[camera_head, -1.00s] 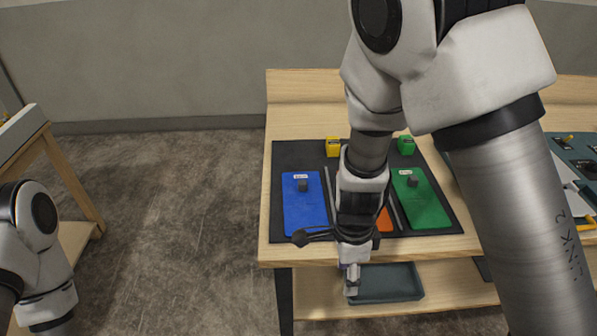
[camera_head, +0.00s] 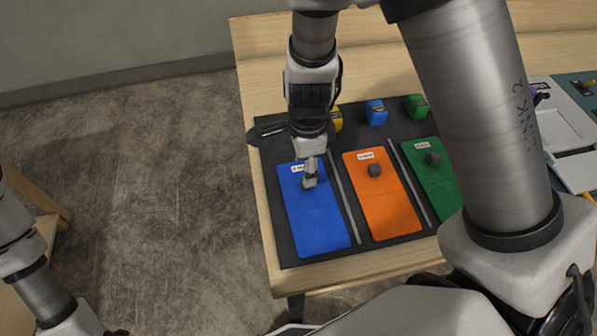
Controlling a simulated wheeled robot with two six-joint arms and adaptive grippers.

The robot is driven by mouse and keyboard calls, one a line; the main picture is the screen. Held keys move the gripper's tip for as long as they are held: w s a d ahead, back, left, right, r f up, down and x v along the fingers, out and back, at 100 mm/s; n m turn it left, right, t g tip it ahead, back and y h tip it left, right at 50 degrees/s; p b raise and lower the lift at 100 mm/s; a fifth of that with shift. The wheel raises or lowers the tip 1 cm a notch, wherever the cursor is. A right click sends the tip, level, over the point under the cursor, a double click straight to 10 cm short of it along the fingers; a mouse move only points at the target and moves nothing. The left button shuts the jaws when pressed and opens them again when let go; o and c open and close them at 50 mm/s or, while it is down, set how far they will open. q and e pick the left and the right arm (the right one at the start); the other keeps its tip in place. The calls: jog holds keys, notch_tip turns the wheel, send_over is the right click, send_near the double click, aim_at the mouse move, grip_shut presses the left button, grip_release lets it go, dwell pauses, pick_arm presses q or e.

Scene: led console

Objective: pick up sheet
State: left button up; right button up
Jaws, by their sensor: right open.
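Three flat sheets lie side by side on a dark mat (camera_head: 288,238): a blue sheet (camera_head: 318,225), an orange sheet (camera_head: 384,205) and a green sheet (camera_head: 437,178). The orange and green sheets each carry a small dark knob near the top; the green sheet is partly behind my right arm. My right gripper (camera_head: 310,181) points down over the upper part of the blue sheet, at its knob. It is open, and its fingers largely hide that knob; contact cannot be made out. My left arm shows at the lower left, with its gripper out of view.
Grey dividers (camera_head: 345,195) separate the sheets. Yellow (camera_head: 336,120), blue (camera_head: 376,112) and green (camera_head: 416,106) blocks stand behind them. A light grey tray (camera_head: 562,128) is at the right. The wooden table (camera_head: 262,60) is bare at the back left.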

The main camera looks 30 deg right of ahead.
aim_at(297, 198)
notch_tip(297, 198, down, 6)
jog(key=shift+w+d+r+b, duration=0.1)
jog(key=shift+d+r+b, duration=0.05)
jog(key=shift+b, duration=0.25)
jog(key=shift+w+f, duration=0.15)
jog(key=shift+f, duration=0.1)
jog(key=shift+s+r, duration=0.15)
jog(key=shift+s, duration=0.05)
grip_shut()
jog(key=shift+r, duration=0.1)
